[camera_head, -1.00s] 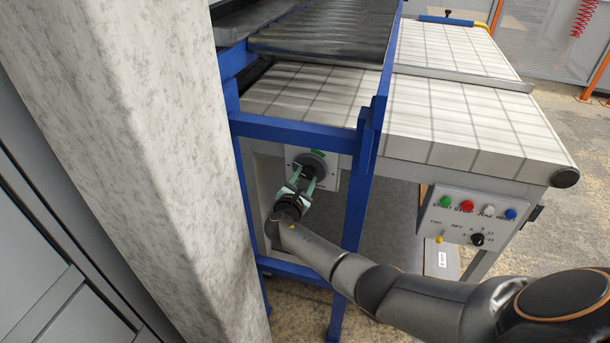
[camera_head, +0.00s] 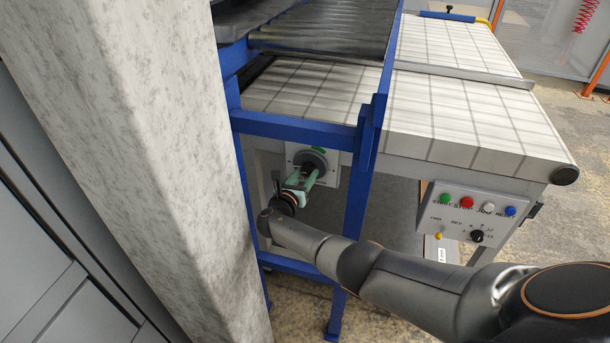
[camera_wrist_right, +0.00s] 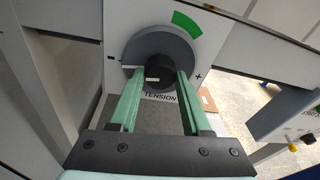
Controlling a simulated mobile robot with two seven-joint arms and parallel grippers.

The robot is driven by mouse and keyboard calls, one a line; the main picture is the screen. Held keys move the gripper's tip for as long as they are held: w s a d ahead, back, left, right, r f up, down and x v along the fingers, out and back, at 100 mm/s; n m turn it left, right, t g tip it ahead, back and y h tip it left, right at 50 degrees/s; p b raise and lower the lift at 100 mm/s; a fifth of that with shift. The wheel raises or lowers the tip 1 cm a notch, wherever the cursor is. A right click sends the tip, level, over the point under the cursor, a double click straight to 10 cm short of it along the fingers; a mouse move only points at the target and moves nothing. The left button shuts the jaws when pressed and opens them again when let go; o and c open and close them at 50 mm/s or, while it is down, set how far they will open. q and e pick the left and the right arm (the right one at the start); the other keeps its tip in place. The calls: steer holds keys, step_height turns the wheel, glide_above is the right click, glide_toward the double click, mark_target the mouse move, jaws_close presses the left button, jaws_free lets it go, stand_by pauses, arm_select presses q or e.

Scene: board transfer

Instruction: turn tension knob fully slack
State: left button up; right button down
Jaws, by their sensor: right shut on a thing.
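The tension knob is a dark grey dial (camera_head: 313,160) on a pale plate under the conveyor, behind the blue frame. In the right wrist view the dial (camera_wrist_right: 160,48) has a black centre grip (camera_wrist_right: 160,68) with a small white mark. The plate (camera_wrist_right: 209,18) carries a "TENSION" label below, a minus at left, a plus at right and a green arc at upper right. My right gripper (camera_head: 306,178), with pale green fingers, is shut on the knob's centre grip, one finger on each side (camera_wrist_right: 158,75). My left gripper is not in view.
A blue frame post (camera_head: 357,205) and crossbar (camera_head: 292,130) stand around the knob. A concrete pillar (camera_head: 130,150) is close on the left. A control panel (camera_head: 473,213) with several coloured buttons hangs at right under the white belt (camera_head: 470,125).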

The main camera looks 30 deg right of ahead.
mark_target(306, 172)
stand_by(0.4)
steer(key=shift+c, duration=2.2)
jaws_free()
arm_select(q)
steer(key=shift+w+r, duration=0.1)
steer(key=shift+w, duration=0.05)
arm_select(e)
steer(key=shift+o, duration=0.4)
steer(key=shift+s+a+r+p, duration=0.15)
steer(key=shift+s+a+p, duration=0.1)
steer(key=shift+a+p, duration=0.2)
steer(key=p+v, duration=0.1)
steer(key=v, duration=0.2)
steer(key=shift+p, duration=0.35)
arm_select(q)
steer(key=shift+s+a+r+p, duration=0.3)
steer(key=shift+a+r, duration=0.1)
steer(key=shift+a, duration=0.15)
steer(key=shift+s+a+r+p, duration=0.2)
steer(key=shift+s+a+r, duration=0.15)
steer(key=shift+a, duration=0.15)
arm_select(e)
steer(key=v, duration=0.3)
steer(key=shift+s+a, duration=0.2)
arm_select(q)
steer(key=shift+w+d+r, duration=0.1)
